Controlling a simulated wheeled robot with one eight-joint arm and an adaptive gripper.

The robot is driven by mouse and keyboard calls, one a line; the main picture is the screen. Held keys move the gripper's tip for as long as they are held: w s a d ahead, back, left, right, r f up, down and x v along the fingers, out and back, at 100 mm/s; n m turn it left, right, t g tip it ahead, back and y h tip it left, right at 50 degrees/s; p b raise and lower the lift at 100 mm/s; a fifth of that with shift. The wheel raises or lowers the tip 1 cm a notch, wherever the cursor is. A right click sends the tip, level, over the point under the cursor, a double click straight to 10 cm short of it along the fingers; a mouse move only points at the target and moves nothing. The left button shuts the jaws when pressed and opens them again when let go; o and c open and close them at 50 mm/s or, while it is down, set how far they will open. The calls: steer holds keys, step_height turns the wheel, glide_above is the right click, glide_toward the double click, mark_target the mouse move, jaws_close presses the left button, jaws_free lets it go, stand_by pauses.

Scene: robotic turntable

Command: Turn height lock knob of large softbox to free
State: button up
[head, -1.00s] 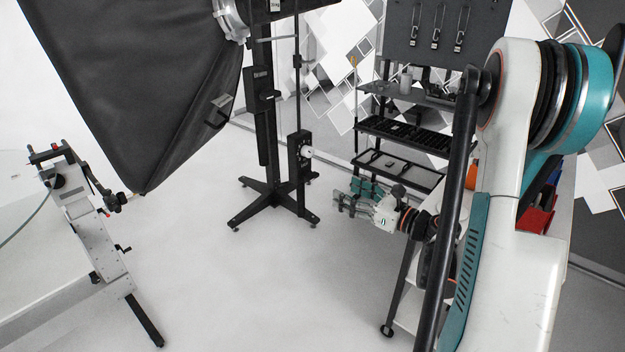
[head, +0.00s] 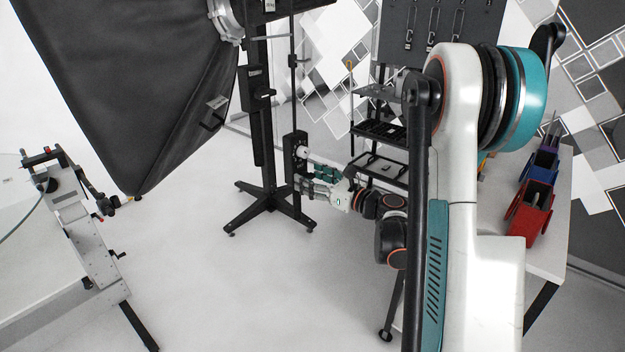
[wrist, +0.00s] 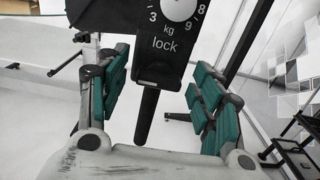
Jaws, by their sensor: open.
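The large softbox (head: 120,90) is a big black fabric hood at the upper left of the head view, on a black stand (head: 262,130). A white round knob (head: 302,152) is on a black box on this stand. In the wrist view the white knob (wrist: 178,8) is cut off by the top edge, above the printed words "kg" and "lock" on the black box (wrist: 163,62). My gripper (head: 305,174) is just below and right of the knob in the head view. It is open and empty, with teal-padded fingers (wrist: 160,80) on both sides of the box's lower part.
A black shelf rack (head: 380,135) stands behind my arm. A white table with red (head: 530,212) and blue bins is at the right. A grey-white stand (head: 85,215) with a clear panel is at the left. The floor between is clear.

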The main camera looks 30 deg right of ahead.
steer(key=shift+c, duration=0.6)
steer(key=c, duration=0.9)
steer(key=shift+c, duration=0.2)
steer(key=n+b, duration=0.1)
steer(key=n, duration=0.3)
steer(key=shift+a+f+n+b, duration=0.1)
steer(key=shift+n+b, duration=0.3)
steer(key=n+b, duration=0.1)
steer(key=n, duration=0.3)
steer(key=shift+n, duration=0.3)
steer(key=shift+s+a+f+n+b, duration=0.1)
steer(key=shift+n+b, duration=0.35)
steer(key=shift+n, duration=1.65)
steer(key=shift+f+n+b, duration=0.1)
steer(key=shift+n+b, duration=0.3)
steer(key=shift+n, duration=1.7)
